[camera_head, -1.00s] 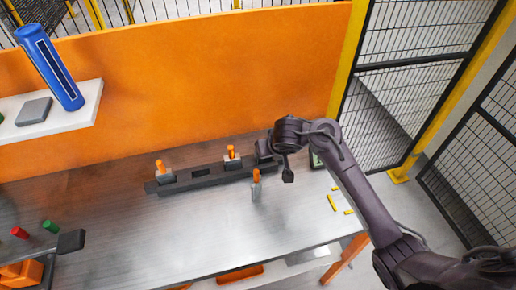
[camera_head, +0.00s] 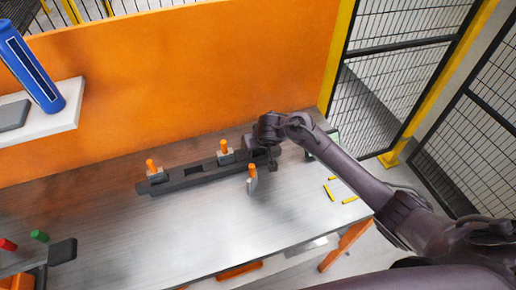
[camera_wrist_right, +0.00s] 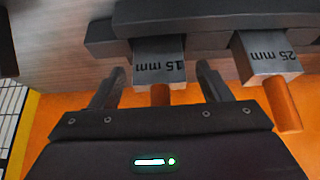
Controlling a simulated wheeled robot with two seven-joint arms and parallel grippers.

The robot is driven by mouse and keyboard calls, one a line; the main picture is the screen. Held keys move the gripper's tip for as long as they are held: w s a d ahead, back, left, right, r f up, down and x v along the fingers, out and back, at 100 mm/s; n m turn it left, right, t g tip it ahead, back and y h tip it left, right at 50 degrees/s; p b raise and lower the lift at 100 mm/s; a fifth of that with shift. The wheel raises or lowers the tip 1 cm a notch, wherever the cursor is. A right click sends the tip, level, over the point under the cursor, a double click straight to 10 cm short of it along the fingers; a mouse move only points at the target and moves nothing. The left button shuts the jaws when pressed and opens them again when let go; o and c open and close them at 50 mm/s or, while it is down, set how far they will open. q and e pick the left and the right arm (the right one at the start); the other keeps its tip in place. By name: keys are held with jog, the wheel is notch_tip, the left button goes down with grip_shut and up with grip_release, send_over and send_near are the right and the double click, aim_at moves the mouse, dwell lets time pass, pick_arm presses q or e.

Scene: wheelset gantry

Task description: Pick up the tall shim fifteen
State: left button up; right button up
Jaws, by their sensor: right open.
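The 15 mm shim (camera_wrist_right: 160,66) is a grey block with an orange peg (camera_wrist_right: 160,95), seated at a dark rack in the right wrist view. My right gripper (camera_wrist_right: 160,88) is open, its two fingers on either side of this peg, with gaps on both sides. I cannot tell its height above the block. In the head view my right gripper (camera_head: 268,160) is at the right end of the dark rack (camera_head: 175,184), and I cannot make out the 15 mm shim there.
The 25 mm shim (camera_wrist_right: 268,62) with its orange peg (camera_wrist_right: 283,104) sits close beside the right finger. Another orange-topped piece (camera_head: 252,181) stands in front of the rack. Yellow strips (camera_head: 329,193) lie at the right. The orange panel (camera_head: 200,85) rises behind. The front middle table is clear.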

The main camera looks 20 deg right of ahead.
jog(key=c, duration=1.2)
jog(key=shift+o, duration=0.2)
jog(key=shift+r, duration=0.1)
